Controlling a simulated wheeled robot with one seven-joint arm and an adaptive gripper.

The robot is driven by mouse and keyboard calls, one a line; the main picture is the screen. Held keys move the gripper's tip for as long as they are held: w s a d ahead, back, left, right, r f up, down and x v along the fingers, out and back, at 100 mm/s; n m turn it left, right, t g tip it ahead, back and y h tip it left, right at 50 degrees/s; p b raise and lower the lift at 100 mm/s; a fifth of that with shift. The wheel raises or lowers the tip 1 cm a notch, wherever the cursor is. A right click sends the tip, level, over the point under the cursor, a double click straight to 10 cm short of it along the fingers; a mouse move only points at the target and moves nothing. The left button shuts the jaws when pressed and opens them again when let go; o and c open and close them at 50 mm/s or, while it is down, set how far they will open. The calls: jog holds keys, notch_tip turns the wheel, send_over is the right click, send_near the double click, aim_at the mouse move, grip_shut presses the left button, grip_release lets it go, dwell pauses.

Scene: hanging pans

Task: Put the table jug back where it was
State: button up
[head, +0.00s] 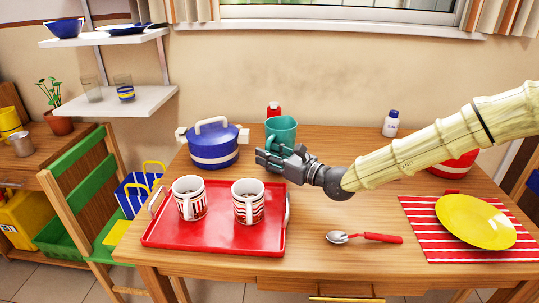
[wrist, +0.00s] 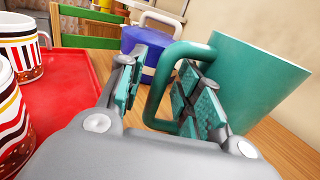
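The teal table jug (head: 283,127) stands upright at the back middle of the table, right of the blue pot. Its lower part is hidden behind my gripper (head: 268,157) in the head view. In the wrist view the jug (wrist: 262,88) fills the right side, with its handle (wrist: 158,100) towards me. My gripper (wrist: 158,82) is open, with one finger on each side of the handle. The right finger reaches into the handle loop, and a gap shows between the left finger and the handle. Whether the right finger touches it I cannot tell.
A red tray (head: 215,238) with two striped mugs lies in front. The blue lidded pot (head: 213,150) is to the left, and a red bottle (head: 273,108) stands behind the jug. A spoon (head: 365,238) and a yellow plate (head: 475,221) lie to the right. The back right of the table holds a white bottle (head: 390,124).

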jog(key=shift+r, duration=0.15)
jog(key=v, duration=1.2)
jog(key=shift+p, duration=0.4)
